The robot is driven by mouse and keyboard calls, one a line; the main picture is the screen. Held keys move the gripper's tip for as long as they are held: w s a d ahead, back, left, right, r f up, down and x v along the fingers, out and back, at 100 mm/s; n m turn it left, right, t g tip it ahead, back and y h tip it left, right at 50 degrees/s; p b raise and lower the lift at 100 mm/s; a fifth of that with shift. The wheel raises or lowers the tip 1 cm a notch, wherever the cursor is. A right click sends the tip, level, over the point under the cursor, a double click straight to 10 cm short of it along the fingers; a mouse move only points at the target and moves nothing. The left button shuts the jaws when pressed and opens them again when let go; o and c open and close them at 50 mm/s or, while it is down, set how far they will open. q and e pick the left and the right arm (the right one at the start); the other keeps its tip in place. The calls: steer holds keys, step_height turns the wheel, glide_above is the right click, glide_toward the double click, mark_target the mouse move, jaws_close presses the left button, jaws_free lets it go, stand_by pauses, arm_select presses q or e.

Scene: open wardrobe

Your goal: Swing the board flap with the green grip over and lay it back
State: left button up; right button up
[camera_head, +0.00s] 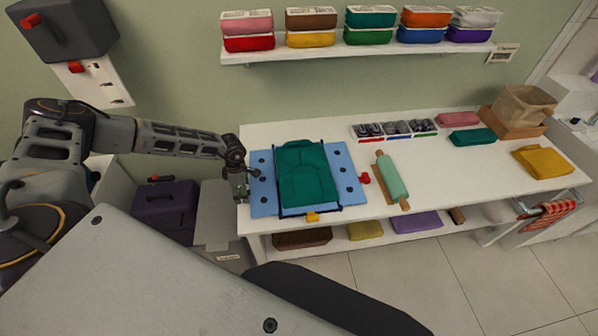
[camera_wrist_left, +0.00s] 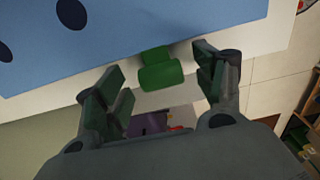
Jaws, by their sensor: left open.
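The blue folding board (camera_head: 262,203) lies flat on the white table, with a folded green garment (camera_head: 306,172) on its middle. Its green grip (camera_wrist_left: 160,74) sticks out past the board edge in the left wrist view; in the head view my gripper hides it. My left gripper (camera_head: 240,190) is at the board's left edge. Its fingers are open, one on each side of the green grip, with gaps visible. A yellow grip (camera_head: 312,217) is at the board's front edge and a red grip (camera_head: 364,178) at its right. My right gripper is not in view.
A green rolling pin (camera_head: 391,178) lies right of the board. Behind it are small trays (camera_head: 396,129). Folded cloths, including a yellow one (camera_head: 543,161), lie farther right. A shelf (camera_head: 355,51) with folded stacks hangs above. Bins (camera_head: 165,208) stand left of the table.

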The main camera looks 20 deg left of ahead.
arm_select(q)
steer(key=shift+r+p, duration=0.3)
steer(key=shift+r, duration=0.1)
steer(key=shift+r+p, duration=0.3)
steer(key=shift+r, duration=0.25)
steer(key=shift+r+p, duration=0.3)
steer(key=shift+r, duration=3.25)
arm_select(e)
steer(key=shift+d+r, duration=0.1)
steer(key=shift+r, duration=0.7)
